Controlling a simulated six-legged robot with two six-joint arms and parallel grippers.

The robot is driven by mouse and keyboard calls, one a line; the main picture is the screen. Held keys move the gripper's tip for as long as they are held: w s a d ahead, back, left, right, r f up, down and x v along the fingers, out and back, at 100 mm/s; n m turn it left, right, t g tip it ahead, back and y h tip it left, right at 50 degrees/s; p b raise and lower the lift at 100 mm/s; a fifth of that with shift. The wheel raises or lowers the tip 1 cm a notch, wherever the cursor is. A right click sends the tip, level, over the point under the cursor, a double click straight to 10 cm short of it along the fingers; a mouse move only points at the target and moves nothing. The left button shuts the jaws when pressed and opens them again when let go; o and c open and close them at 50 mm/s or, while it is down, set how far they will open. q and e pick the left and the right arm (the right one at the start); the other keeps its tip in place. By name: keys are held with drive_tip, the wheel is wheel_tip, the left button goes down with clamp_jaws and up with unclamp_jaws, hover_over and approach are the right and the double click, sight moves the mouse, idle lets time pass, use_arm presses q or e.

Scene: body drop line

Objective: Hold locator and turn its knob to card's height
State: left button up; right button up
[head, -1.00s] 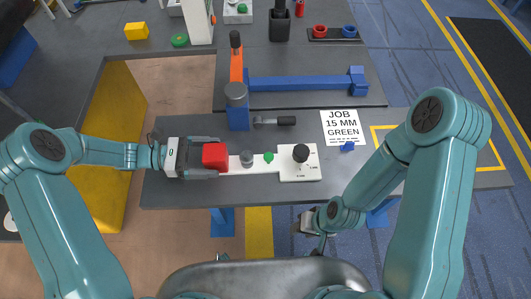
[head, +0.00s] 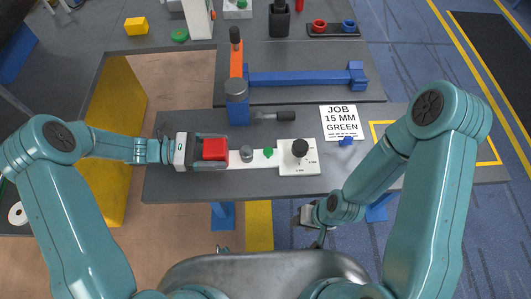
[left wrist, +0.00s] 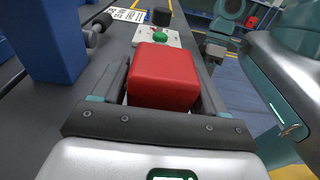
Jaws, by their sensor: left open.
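The locator lies flat on the dark bench: a red block (head: 215,149) at its left end, a white bar (head: 234,158), a grey round post (head: 247,154), a green piece (head: 268,153) and a black knob (head: 300,148) on a white plate (head: 298,168). The job card (head: 341,122) reads 15 MM GREEN. My left gripper (head: 226,150) is open, its fingers on both sides of the red block. In the left wrist view, the red block (left wrist: 164,78) sits between the fingers with narrow gaps. My right gripper (head: 308,215) is low at the bench's front edge; its jaws are unclear.
Behind the locator stand a blue post (head: 237,103) and a blue bar (head: 300,78). A small blue piece (head: 346,141) is by the card. Bench in front of the locator is clear.

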use_arm(q)
drive_tip(key=c, duration=1)
drive_tip(key=shift+c, duration=0.2)
drive_tip(key=shift+s+f+b, duration=0.15)
drive_tip(key=shift+f+b, duration=0.2)
drive_tip(key=shift+b, duration=0.45)
use_arm(e)
drive_tip(key=shift+f, duration=0.8)
drive_tip(key=shift+o, duration=0.3)
